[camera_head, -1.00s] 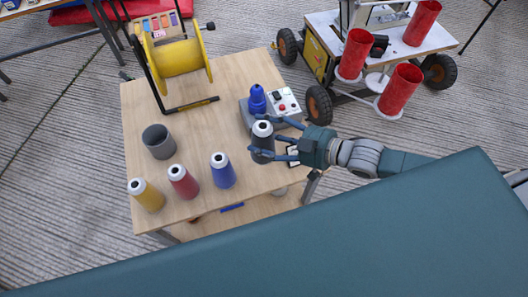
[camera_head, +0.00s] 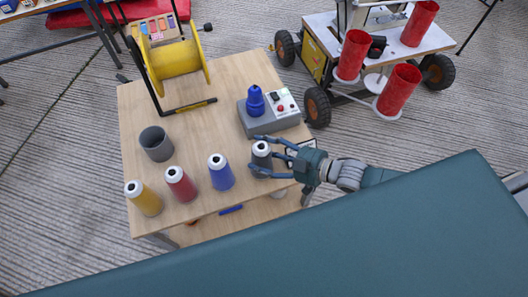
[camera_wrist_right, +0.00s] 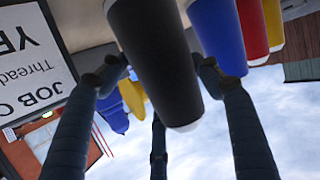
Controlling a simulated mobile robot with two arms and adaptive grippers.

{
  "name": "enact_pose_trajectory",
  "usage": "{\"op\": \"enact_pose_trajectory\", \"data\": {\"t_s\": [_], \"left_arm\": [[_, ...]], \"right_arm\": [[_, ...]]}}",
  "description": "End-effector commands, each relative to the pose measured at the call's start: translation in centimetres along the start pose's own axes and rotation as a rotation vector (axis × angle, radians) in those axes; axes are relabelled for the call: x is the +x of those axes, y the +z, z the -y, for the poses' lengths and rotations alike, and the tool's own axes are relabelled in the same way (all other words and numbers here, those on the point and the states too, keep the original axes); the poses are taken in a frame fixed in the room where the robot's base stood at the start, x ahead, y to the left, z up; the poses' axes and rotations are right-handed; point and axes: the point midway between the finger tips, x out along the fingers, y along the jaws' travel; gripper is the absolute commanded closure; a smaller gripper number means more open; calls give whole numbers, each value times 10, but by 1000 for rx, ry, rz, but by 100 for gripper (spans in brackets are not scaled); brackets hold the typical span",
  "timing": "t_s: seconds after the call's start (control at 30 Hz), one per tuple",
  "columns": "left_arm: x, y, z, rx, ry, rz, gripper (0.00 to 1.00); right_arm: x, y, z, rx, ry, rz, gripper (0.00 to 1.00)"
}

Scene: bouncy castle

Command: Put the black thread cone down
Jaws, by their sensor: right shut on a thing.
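The black thread cone (camera_head: 261,157) is upright at the front right of the wooden table (camera_head: 215,100). My right gripper (camera_head: 262,156) is shut on it, with fingers on both sides. The cone also fills the middle of the right wrist view (camera_wrist_right: 155,60), between the fingers (camera_wrist_right: 160,75). It stands at the end of a row with the blue cone (camera_head: 221,172), the red cone (camera_head: 180,183) and the yellow cone (camera_head: 143,197). I cannot tell whether its base touches the table. My left gripper is not in view.
A grey cup (camera_head: 156,143) stands behind the row. A grey box with a blue top piece (camera_head: 255,101) is behind the black cone. A yellow reel (camera_head: 174,60) stands at the back left. A job card (camera_wrist_right: 35,55) is close to the gripper. A cart with red cylinders (camera_head: 399,90) is at the right.

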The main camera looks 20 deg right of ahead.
Motion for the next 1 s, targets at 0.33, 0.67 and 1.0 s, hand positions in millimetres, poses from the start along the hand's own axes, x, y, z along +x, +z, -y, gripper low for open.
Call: {"op": "enact_pose_trajectory", "data": {"t_s": [0.33, 0.67, 1.0], "left_arm": [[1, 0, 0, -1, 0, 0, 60], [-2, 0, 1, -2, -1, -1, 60], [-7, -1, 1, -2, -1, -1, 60]], "right_arm": [[0, 2, 0, 1, 0, 1, 17], [-21, 1, 0, 3, 0, 5, 17], [-92, 0, 1, 1, -1, 6, 17]]}}
